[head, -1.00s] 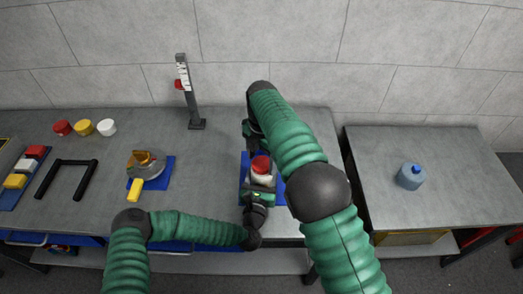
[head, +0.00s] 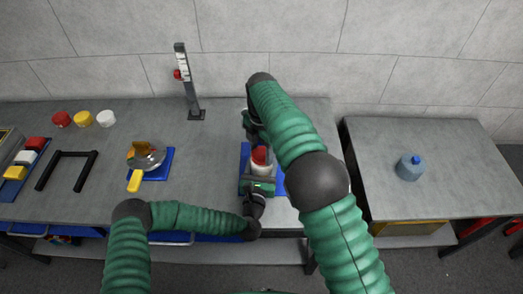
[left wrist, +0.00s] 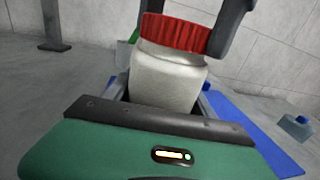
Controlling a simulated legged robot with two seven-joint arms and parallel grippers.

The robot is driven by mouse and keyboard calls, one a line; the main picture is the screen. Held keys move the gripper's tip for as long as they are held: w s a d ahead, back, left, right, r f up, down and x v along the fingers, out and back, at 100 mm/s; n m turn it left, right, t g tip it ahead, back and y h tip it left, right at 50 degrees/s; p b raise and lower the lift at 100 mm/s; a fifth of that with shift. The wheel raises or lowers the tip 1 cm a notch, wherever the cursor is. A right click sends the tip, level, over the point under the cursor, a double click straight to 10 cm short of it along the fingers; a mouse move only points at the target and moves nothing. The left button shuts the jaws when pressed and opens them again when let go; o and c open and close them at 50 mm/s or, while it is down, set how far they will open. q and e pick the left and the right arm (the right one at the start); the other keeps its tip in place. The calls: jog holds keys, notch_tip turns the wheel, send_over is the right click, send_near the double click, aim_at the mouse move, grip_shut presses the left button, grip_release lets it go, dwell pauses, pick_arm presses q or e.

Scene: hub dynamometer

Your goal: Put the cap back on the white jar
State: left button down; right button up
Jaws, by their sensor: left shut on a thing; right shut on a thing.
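The white jar (head: 261,170) stands upright over a blue mat (head: 244,160) near the front of the bench; it fills the middle of the left wrist view (left wrist: 168,75). The red ribbed cap (left wrist: 178,32) sits at the top of the jar, and it also shows in the head view (head: 259,155). I cannot tell whether it is screwed tight. My left gripper (head: 259,186) is shut around the jar's lower body from the front. My right gripper (left wrist: 190,25) is shut on the cap, with dark fingers on both sides of it. My right arm partly hides it in the head view.
Red, yellow and white caps (head: 83,119) stand at the back left. A black frame (head: 68,170), a height gauge (head: 187,80) and, on the right table, a blue bottle (head: 409,167) stand clear.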

pick_arm(q)
jog(key=shift+d, duration=0.1)
pick_arm(e)
jog(key=m, duration=0.4)
jog(key=shift+a, duration=0.1)
jog(key=m, duration=0.6)
jog(key=shift+m, duration=0.4)
pick_arm(q)
jog(key=shift+s, duration=0.1)
pick_arm(e)
jog(key=m, duration=0.6)
pick_arm(q)
jog(key=shift+d, duration=0.1)
pick_arm(e)
jog(key=m, duration=0.3)
jog(key=shift+w+a, duration=0.1)
jog(key=m, duration=1.6)
jog(key=shift+w, duration=0.1)
jog(key=m, duration=0.4)
jog(key=o, duration=1.5)
jog(key=shift+o, duration=0.2)
jog(key=shift+r, duration=2.2)
